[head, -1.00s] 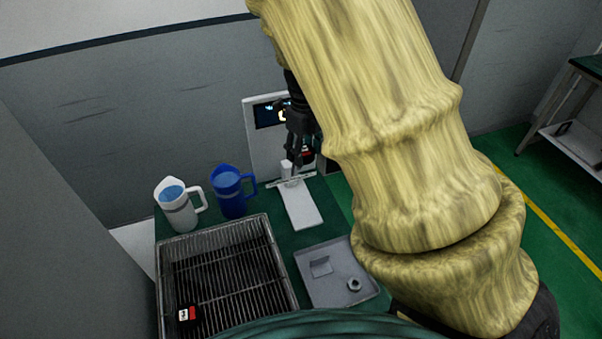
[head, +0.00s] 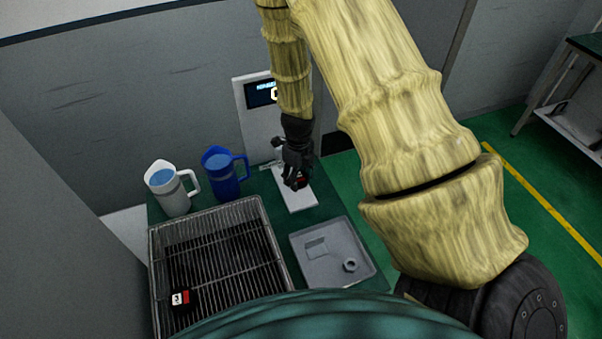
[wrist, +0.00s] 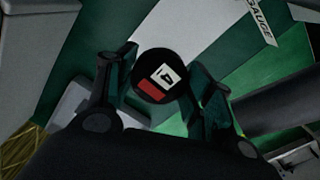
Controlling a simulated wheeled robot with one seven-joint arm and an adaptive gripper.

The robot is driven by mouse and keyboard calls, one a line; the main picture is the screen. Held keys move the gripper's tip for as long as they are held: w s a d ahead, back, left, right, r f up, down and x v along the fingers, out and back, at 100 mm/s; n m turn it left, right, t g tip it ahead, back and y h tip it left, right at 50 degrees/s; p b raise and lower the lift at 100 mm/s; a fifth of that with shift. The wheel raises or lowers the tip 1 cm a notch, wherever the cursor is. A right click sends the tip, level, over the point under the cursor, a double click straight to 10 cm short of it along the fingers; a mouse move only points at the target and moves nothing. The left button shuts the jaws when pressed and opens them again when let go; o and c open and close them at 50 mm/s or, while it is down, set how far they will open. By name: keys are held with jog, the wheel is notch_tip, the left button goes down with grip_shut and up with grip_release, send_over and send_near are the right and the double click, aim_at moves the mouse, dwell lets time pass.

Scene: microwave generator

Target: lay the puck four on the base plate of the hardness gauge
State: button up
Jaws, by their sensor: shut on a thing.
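Puck four (wrist: 160,77) is a black round puck with a white label reading 4 and a red patch. My gripper (wrist: 157,88) is shut on it, one finger on each side. In the head view my gripper (head: 293,183) hangs over the white base plate (head: 297,205) of the hardness gauge, and a bit of the puck's red (head: 302,181) shows at the fingers. I cannot tell whether the puck touches the plate. The gauge's upright panel with a lit screen (head: 262,93) stands behind. The wrist view shows the GAUGE label (wrist: 262,22).
A wire rack basket (head: 262,225) at left holds another black puck (head: 181,298) with a red and white label. A white jug (head: 170,190) and a blue jug (head: 222,175) stand left of the gauge.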

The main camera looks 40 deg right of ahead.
aim_at(299, 194)
jog(key=shift+f+b, duration=2.55)
jog(key=shift+f, duration=0.9)
jog(key=shift+r, duration=0.1)
jog(key=o, duration=1.1)
jog(key=shift+c, duration=0.2)
notch_tip(299, 194, up, 12)
jog(key=shift+r+b, duration=0.1)
jog(key=shift+b, duration=1.05)
